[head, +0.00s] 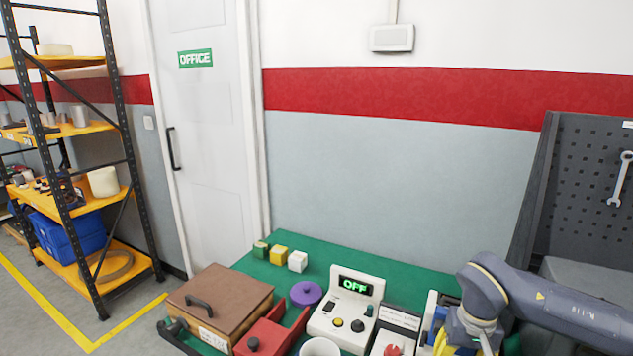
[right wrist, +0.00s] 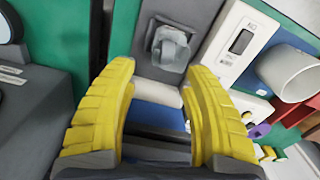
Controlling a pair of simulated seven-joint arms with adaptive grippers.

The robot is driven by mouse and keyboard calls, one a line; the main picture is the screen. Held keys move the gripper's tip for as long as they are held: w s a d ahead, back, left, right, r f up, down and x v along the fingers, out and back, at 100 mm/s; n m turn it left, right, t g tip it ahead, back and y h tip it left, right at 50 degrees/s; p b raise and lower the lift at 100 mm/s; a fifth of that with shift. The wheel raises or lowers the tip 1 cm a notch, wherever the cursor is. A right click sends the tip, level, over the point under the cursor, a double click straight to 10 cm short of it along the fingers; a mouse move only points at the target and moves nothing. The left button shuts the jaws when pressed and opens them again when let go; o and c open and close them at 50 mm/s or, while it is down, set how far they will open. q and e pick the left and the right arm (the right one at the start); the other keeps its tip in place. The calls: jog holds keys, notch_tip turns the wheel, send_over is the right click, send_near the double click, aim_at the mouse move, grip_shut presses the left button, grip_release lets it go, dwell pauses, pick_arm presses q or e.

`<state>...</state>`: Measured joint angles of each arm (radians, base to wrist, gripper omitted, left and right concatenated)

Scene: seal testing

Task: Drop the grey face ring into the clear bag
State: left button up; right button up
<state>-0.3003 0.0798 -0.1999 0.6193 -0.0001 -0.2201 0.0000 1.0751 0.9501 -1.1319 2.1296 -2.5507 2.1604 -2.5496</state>
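My right gripper (right wrist: 158,78) is open in the right wrist view, its two yellow fingers wide apart. A pale, roll-shaped piece shows in the gap near the fingertips; I cannot tell how far below them it is. Just beyond it, a small clear, greyish object (right wrist: 173,48) lies on a grey surface; I cannot tell whether it is the clear bag. In the head view my right arm reaches in from the right, with the yellow fingers (head: 440,343) partly cut off at the bottom edge. I cannot make out the grey face ring. My left gripper is not in view.
The green table holds a brown lidded box (head: 222,300), a purple disc (head: 306,293), a red fixture (head: 268,335), a white unit reading OFF (head: 345,310) and small blocks (head: 279,255). A white cup (right wrist: 290,75) lies right of my right gripper.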

jog(key=shift+r, duration=0.1)
jog(key=shift+r, duration=5.95)
